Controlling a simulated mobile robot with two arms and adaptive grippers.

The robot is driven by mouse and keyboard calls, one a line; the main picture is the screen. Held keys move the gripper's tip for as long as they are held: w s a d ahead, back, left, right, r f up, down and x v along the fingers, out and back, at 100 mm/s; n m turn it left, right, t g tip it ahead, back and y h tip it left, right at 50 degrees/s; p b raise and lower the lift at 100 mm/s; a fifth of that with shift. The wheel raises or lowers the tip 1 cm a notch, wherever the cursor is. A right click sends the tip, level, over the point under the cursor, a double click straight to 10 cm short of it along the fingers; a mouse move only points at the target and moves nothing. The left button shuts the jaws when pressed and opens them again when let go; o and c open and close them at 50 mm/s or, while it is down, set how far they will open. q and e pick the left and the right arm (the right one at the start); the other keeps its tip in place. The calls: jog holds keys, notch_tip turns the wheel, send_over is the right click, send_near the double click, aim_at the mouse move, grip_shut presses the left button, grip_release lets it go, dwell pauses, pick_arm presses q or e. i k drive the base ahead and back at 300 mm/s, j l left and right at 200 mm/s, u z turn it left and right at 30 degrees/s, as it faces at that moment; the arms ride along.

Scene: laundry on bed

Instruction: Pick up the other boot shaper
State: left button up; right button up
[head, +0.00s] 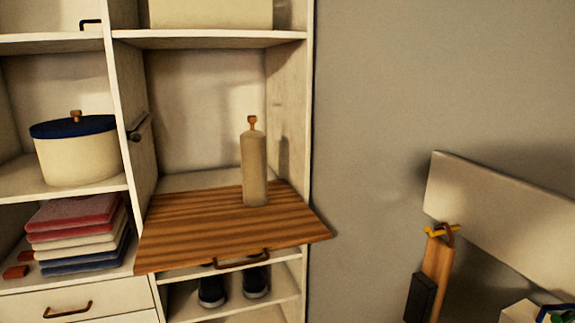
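One boot shaper (254,170), a beige cylinder with a small orange-brown knob on top, stands upright on a striped wooden fold-down board (190,232) in the cabinet's right column. Nothing is touching it except the board. No second shaper can be made out. Neither of my grippers shows in the head view.
Dark footwear (212,291) stands on the shelf below the board. To the left are a cream pot with a blue lid (76,150) and folded cloths (78,232). A wooden-handled item (437,262) hangs at a pale panel (500,215) on the right.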

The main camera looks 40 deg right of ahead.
aim_at(253, 141)
jog(key=z, duration=1.25)
